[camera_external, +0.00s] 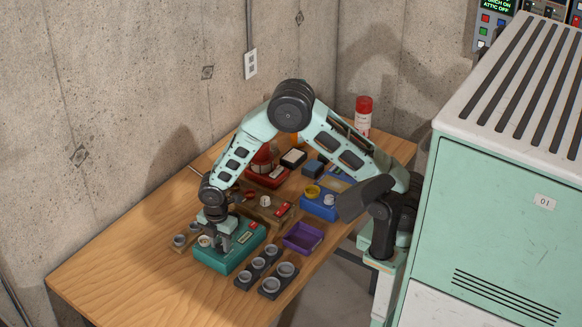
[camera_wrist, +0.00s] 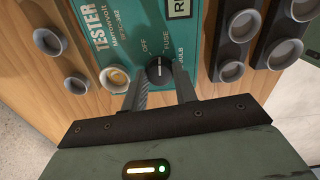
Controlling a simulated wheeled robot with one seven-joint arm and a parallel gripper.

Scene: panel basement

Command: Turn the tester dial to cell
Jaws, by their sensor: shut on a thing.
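The tester is a teal box (camera_external: 213,263) on the wooden table in the external view. Its teal face with TESTER lettering (camera_wrist: 98,32) fills the top of the wrist view. A black round dial (camera_wrist: 159,70) sits on that face, with OFF, FUSE and BULB printed around it. No CELL label can be read, and part of the face is hidden by my gripper. I cannot tell which label the dial points at. My gripper (camera_wrist: 160,82) points down at the tester, with one finger on each side of the dial, shut on it. In the external view my gripper (camera_external: 227,243) covers the dial.
Dark holders with grey round cups (camera_external: 266,268) stand right of the tester, and a small wooden holder (camera_external: 183,240) at its left. A purple tray (camera_external: 303,238), a blue box (camera_external: 320,204) and a red device (camera_external: 268,175) are farther back. Bare table lies at the front left.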

